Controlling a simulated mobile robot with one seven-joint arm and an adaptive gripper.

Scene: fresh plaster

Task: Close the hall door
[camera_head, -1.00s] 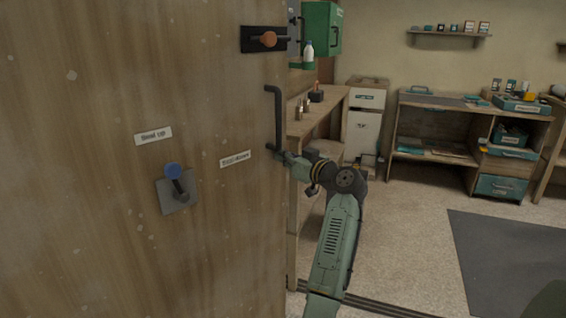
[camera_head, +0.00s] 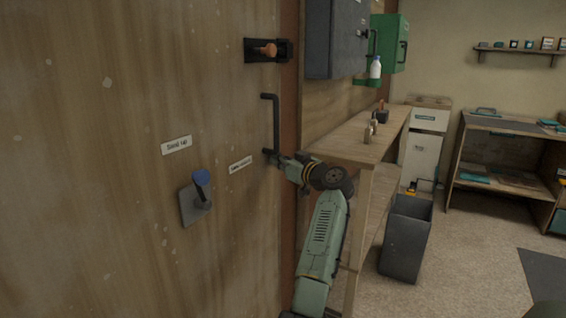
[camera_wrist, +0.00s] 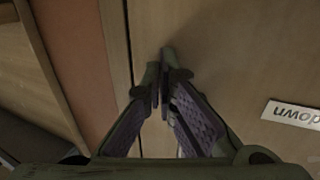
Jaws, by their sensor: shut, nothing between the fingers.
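The hall door (camera_head: 110,200) is a plain wooden panel filling the left of the head view. It stands at or very near its brown frame (camera_head: 290,180); I cannot tell whether it is fully shut. A black pull handle (camera_head: 277,125) is near its edge. Above is a dark bolt with an orange knob (camera_head: 266,50); lower left is a lever with a blue knob (camera_head: 202,178). My gripper (camera_head: 275,157) is shut and empty by the handle's lower end. In the wrist view its fingertips (camera_wrist: 161,85) are at the door face, near the edge seam; contact is unclear.
A wooden bench (camera_head: 350,140) stands right of the door, with a dark bin (camera_head: 407,238) beside it. A grey cabinet (camera_head: 337,40) and a green box (camera_head: 390,42) hang above. Open floor (camera_head: 460,260) lies to the right.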

